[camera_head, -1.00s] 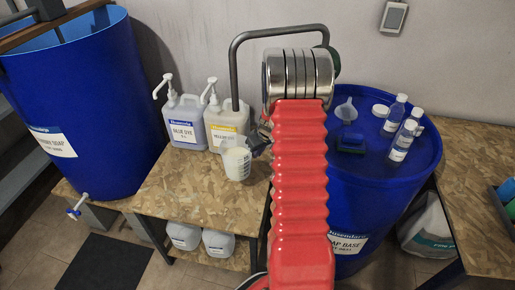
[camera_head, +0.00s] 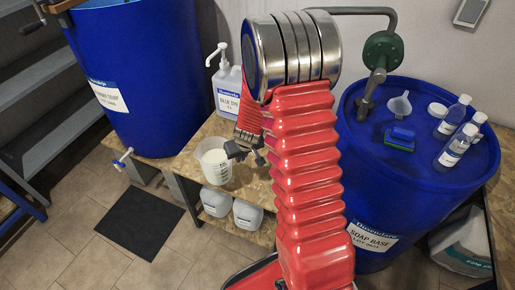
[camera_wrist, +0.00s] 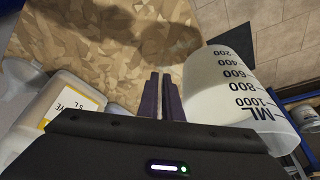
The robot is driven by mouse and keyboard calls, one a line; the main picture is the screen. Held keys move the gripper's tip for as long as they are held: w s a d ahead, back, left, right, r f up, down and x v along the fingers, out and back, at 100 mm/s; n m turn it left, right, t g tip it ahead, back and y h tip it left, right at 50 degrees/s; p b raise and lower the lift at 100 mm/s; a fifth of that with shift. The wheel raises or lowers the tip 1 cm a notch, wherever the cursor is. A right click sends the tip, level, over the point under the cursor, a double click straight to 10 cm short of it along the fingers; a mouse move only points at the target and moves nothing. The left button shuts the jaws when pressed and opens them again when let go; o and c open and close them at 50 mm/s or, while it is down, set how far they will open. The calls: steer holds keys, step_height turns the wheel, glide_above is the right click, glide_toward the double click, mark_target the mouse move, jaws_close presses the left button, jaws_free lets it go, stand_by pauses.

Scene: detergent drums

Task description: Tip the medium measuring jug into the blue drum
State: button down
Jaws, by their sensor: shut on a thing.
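The measuring jug (camera_head: 211,160) is translucent white with black ML marks and holds a whitish content. It looks close to upright, at the front edge of the bench in the head view. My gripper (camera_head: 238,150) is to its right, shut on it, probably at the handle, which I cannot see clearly. In the wrist view the jug (camera_wrist: 238,103) is right of the fingers (camera_wrist: 161,96). Two blue drums show: one at the left (camera_head: 150,75), its top partly cut off by the frame, and one at the right labelled soap base (camera_head: 405,195), with a closed lid.
White canisters (camera_head: 247,214) sit on the lower shelf. A funnel (camera_head: 399,104) and small bottles (camera_head: 455,146) stand on the right drum.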

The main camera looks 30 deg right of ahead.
mark_target(216, 173)
steer(key=shift+n, duration=0.4)
steer(key=a, duration=0.3)
steer(key=s+a, duration=0.1)
steer(key=a, duration=0.2)
steer(key=s+a, duration=0.1)
steer(key=a, duration=0.2)
steer(key=shift+s+a+r, duration=0.1)
steer(key=shift+s+a, duration=0.05)
steer(key=shift+a, duration=0.2)
steer(key=shift+s+a, duration=0.3)
steer(key=shift+a, duration=0.55)
steer(key=shift+s, duration=0.1)
